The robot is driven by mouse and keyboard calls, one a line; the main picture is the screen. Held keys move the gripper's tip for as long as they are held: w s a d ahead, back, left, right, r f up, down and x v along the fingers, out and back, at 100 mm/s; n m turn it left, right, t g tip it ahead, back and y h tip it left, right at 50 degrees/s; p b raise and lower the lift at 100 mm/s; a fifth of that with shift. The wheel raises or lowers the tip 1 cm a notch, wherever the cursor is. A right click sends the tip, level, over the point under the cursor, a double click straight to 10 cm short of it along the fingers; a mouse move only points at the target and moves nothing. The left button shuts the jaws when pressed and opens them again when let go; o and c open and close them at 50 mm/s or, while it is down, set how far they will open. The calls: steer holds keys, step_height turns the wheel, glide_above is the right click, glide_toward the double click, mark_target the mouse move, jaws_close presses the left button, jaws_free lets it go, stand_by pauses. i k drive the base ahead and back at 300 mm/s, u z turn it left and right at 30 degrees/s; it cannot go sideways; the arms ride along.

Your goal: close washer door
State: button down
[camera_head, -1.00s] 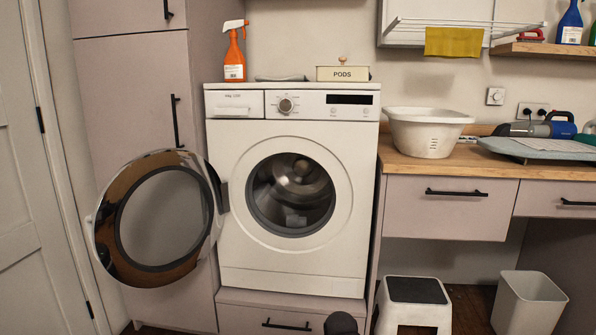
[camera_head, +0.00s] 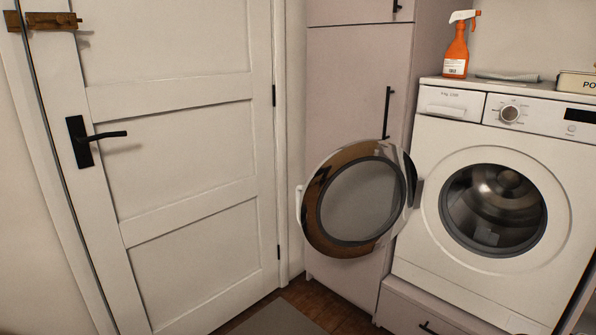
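The white washer (camera_head: 440,225) stands at the right of the head view on a drawer plinth. Its round door (camera_head: 358,198), with a dark and bronze rim and grey glass, is wide open. It is swung out to the left on its hinge, in front of the tall cabinet. A pale handle (camera_head: 299,205) shows at the door's left edge. The drum opening (camera_head: 493,210) is uncovered, and the metal drum shows inside. My gripper is not in view.
A white room door (camera_head: 180,150) with a black lever handle (camera_head: 95,140) fills the left. A tall cabinet (camera_head: 350,95) stands between it and the washer. An orange spray bottle (camera_head: 456,48) is on the washer top. A grey mat (camera_head: 275,318) lies on the wooden floor.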

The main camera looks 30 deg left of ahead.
mark_target(308, 206)
steer(key=z, duration=0.15)
steer(key=k, duration=0.5)
steer(key=u, duration=0.95)
steer(key=i, duration=0.65)
steer(key=z, duration=0.05)
